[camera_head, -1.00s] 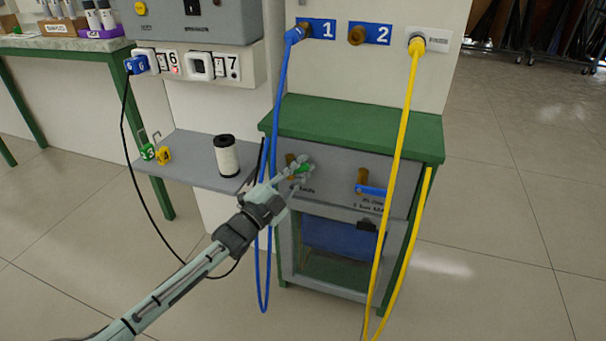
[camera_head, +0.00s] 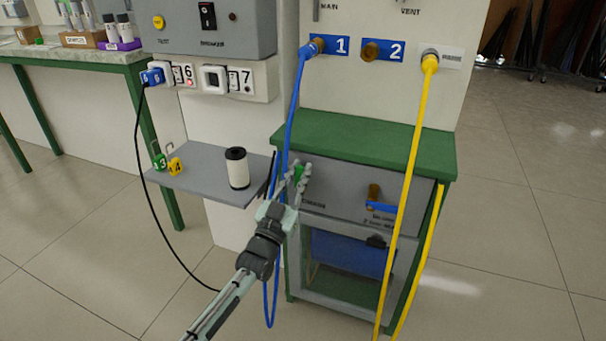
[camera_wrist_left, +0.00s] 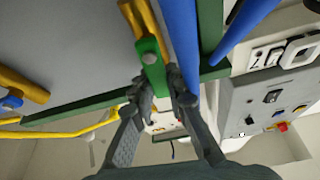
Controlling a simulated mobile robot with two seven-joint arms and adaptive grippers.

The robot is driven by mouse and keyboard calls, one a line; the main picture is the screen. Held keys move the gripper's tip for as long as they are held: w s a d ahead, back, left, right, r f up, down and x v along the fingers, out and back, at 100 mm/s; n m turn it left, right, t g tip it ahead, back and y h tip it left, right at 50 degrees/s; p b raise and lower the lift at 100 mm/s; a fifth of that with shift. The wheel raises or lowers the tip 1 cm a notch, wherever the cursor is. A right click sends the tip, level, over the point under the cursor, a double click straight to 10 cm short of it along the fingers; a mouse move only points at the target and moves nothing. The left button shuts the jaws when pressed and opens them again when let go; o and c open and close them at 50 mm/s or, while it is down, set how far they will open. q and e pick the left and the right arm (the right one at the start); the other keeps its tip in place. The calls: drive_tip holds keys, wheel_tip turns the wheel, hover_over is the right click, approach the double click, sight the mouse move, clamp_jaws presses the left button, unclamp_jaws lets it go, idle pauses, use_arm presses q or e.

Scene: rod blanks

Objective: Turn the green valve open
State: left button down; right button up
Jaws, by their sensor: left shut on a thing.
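The green valve handle (camera_head: 299,174) is on the front panel of the grey and green cabinet, at its upper left. It now points about up and down in the head view. In the left wrist view the green handle (camera_wrist_left: 153,68) sits on a brass valve body (camera_wrist_left: 139,17). My left gripper (camera_head: 301,182) is shut on the green handle, with one finger on each side of it in the left wrist view (camera_wrist_left: 158,86). The fingers partly hide the handle in the head view. My right gripper is not in view.
A blue-handled valve (camera_head: 381,206) is to the right on the same panel. A blue hose (camera_head: 289,110) hangs close to my left gripper, and a yellow hose (camera_head: 411,160) crosses the cabinet front. A shelf (camera_head: 205,187) at the left bears a white cylinder (camera_head: 237,170) and numbered tags.

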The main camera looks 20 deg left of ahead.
use_arm(q)
drive_tip(key=shift+a+n, duration=0.1)
drive_tip(key=shift+n, duration=0.4)
drive_tip(key=shift+a+n+y, duration=0.2)
drive_tip(key=shift+n+y, duration=0.4)
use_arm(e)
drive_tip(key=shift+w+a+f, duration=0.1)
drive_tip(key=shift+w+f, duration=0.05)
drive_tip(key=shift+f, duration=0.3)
use_arm(q)
drive_tip(key=c, duration=1.5)
unclamp_jaws()
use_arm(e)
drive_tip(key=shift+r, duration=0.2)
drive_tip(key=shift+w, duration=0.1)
use_arm(q)
drive_tip(key=v, duration=1.2)
